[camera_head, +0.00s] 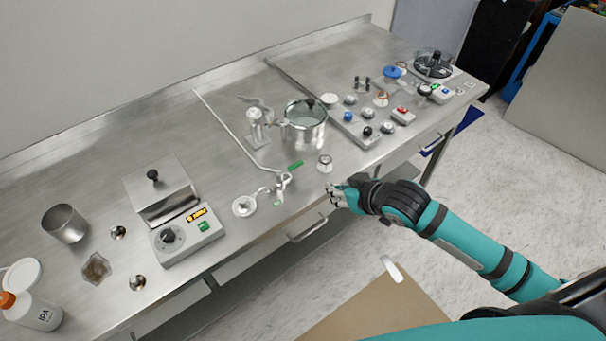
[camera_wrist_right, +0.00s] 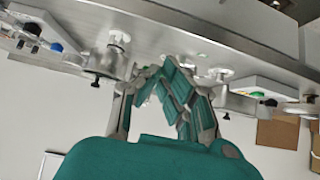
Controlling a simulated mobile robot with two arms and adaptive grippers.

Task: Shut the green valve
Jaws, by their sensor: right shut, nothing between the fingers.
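My left gripper is not in view.
A small metal knob (camera_head: 325,163) stands just beyond my right gripper. A glass-lidded pot (camera_head: 305,121) is behind the valve. A control box with a dial (camera_head: 186,237) is to the left. A drawer handle (camera_head: 307,230) juts from the bench front.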

